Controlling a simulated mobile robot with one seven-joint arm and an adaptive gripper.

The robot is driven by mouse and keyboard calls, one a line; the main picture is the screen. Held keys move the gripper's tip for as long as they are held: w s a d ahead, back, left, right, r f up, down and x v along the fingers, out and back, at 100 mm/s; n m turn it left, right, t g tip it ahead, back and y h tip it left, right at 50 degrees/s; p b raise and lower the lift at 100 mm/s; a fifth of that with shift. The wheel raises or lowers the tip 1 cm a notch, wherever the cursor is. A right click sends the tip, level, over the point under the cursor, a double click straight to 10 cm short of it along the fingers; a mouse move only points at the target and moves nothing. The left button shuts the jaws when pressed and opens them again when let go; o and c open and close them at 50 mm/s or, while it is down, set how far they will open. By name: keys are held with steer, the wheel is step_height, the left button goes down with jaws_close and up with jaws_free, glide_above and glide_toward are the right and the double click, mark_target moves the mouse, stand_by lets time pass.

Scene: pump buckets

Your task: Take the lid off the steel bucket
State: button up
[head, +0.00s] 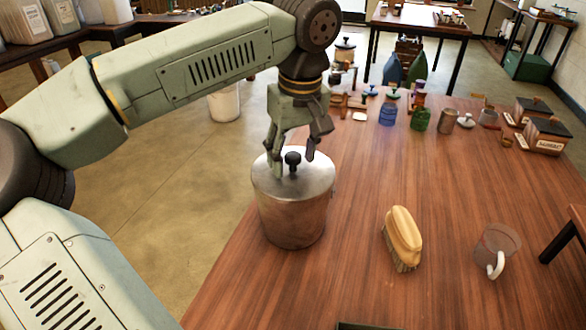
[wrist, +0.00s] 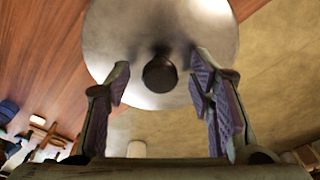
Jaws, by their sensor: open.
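The steel bucket (head: 292,215) stands upright on the wooden table near its left edge. Its steel lid (head: 268,180) sits on top, with a dark round knob (head: 292,160) in the middle. My gripper (head: 293,165) is open above the lid, pointing down, with its fingers around the knob's sides. In the wrist view, the knob (wrist: 160,74) shows between the open fingers (wrist: 160,85), apart from both. The lid (wrist: 125,30) fills the top of that view. I cannot tell how far the fingertips are above the lid.
A wooden brush (head: 403,238) and a clear mug with a white handle (head: 496,252) lie to the right on the wooden table (head: 350,270). Several bottles, cans and boxes stand at the table's back. The table between bucket and brush is clear. A white bucket (head: 224,103) stands on the floor behind.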

steer(key=shift+f, duration=0.2)
steer(key=shift+c, duration=0.5)
jaws_close()
